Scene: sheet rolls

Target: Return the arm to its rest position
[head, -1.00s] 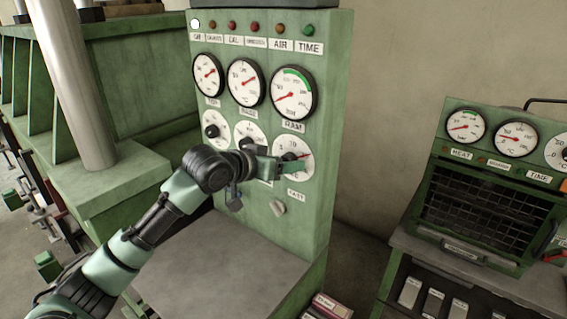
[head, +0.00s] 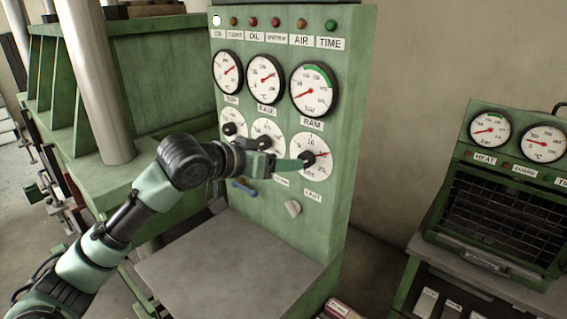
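My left arm (head: 135,210) comes in from the lower left and reaches up to the green control panel (head: 345,120). My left gripper (head: 300,163) is in front of the lower row of dials, with its tip close to the lower right dial (head: 318,152). I cannot tell whether it touches the dial or how far its fingers are apart. My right gripper is not in view.
A grey shelf (head: 225,262) juts out below the panel and is bare. A metal column (head: 95,90) and a green press frame (head: 165,65) stand at the left. A green oven (head: 500,190) stands on a bench at the right.

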